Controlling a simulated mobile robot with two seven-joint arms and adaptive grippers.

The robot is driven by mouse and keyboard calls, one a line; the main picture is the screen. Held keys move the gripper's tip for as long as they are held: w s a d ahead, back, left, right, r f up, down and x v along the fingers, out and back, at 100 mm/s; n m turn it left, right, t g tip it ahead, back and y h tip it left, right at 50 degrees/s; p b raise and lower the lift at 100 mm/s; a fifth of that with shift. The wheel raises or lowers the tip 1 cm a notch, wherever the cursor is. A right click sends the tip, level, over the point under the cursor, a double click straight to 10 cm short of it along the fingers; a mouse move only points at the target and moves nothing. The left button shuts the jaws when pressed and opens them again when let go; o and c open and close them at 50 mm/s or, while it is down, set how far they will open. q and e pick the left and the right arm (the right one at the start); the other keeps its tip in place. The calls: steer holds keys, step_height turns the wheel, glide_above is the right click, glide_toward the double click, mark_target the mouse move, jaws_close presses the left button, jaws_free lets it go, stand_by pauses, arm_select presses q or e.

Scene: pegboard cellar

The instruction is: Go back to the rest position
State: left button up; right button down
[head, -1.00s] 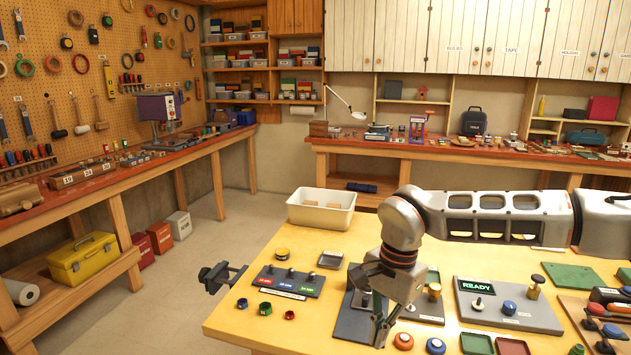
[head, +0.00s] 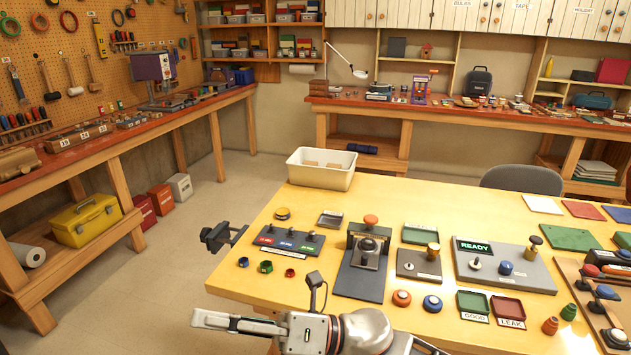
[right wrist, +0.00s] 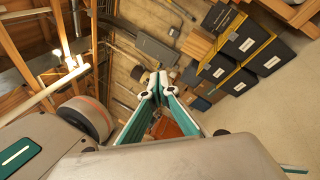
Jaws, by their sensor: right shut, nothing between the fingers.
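My right gripper (head: 200,319) is low in the head view, in front of the table's near left edge, with its fingers pointing left. In the right wrist view its fingertips (right wrist: 155,82) are together with nothing between them. It is apart from the things on the table. My right forearm comes in from the bottom edge of the head view. My left gripper is not in view.
The yellow table (head: 250,283) holds a press-like device (head: 367,262), a READY panel (head: 507,268), a switch plate (head: 290,239) and small trays. A black clamp-like part (head: 222,236) juts from its left edge. A white bin (head: 320,176) stands at its far side.

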steer(key=w+d+f+m+t+h, duration=0.45)
steer(key=d+f+m+t, duration=0.35)
steer(key=m, duration=0.5)
steer(key=w+d+f+m+t+h, duration=0.5)
steer(key=d+m+t, duration=0.35)
steer(key=m, duration=0.55)
steer(key=s+d+f+m+g+h, duration=0.2)
steer(key=s+d+f+m+h, duration=0.2)
steer(key=d+f, duration=0.6)
steer(key=s+d+f+m+g+h, duration=0.2)
steer(key=s+d+f+m+h, duration=0.3)
steer(key=s+d+f+m, duration=0.4)
step_height(320, 180, down, 8)
steer(key=s+d, duration=0.1)
steer(key=s, duration=0.1)
steer(key=shift+s+d, duration=0.25)
steer(key=shift+s, duration=0.05)
